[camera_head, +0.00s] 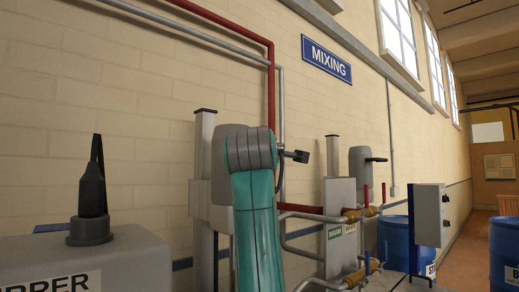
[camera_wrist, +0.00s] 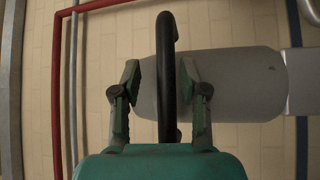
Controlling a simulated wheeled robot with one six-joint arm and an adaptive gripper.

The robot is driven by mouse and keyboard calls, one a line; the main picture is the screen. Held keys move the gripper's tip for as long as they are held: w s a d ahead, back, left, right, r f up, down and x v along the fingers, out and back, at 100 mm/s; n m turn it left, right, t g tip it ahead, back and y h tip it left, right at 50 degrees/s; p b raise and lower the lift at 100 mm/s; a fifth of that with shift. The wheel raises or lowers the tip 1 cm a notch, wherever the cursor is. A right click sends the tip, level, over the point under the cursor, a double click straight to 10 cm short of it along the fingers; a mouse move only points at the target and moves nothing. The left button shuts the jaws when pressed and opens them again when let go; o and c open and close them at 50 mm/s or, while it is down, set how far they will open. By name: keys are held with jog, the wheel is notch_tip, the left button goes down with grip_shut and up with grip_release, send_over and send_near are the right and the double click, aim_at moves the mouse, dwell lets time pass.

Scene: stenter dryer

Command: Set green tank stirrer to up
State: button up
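In the wrist view, a black looped handle (camera_wrist: 167,70) stands between the two fingers of my gripper (camera_wrist: 165,95). The fingers are open on either side of it; a gap shows on the left, and contact on the right is unclear. Behind the handle is a grey rounded stirrer motor (camera_wrist: 240,85). In the head view, my teal arm covers part of a grey motor (camera_head: 217,165), and a black handle end (camera_head: 297,156) shows right of the arm. My gripper is hidden there.
A second grey stirrer motor (camera_head: 358,165) with a black handle is further right. Red and grey pipes (camera_head: 271,90) run along the wall. A control box (camera_head: 430,215) and blue drums (camera_head: 393,240) are at right.

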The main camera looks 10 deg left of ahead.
jog(key=shift+s, duration=0.1)
jog(key=s+d+f, duration=0.1)
jog(key=s, duration=1)
jog(key=shift+s+d+f, duration=0.15)
jog(key=shift+s+f, duration=0.2)
jog(key=shift+f, duration=0.05)
